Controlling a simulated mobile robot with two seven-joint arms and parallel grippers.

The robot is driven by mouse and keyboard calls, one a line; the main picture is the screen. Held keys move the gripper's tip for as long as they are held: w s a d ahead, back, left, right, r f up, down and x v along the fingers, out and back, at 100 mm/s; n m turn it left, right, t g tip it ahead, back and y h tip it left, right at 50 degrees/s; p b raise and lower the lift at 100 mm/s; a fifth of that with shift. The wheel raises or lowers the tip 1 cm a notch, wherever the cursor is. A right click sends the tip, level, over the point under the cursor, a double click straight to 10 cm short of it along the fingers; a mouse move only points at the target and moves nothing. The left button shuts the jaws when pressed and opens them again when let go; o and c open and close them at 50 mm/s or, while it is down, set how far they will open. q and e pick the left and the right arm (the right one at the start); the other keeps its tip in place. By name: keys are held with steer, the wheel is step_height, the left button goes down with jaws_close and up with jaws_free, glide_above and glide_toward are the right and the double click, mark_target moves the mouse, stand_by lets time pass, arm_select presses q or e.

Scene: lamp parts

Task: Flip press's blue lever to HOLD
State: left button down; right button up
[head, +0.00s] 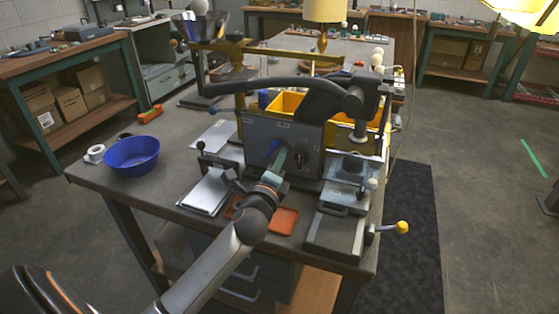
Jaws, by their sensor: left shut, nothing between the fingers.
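The press (258,133) stands on the workbench, with a grey front panel carrying knobs and small labels. The labels are too small to read, so I cannot tell which position the lever is in. The gripper hides part of the panel. My right gripper is not in view.
A blue bowl (132,156) and a white tape roll (94,153) stand at the bench's left. An orange tray (284,221) lies below my left wrist. A fixture with a yellow-knobbed handle (402,227) is at right. Yellow bins (287,104) stand behind the panel.

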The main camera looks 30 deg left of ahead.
arm_select(q)
steer(key=shift+r, duration=0.1)
steer(key=shift+a+r+n+p, duration=0.1)
steer(key=shift+n+p, duration=0.2)
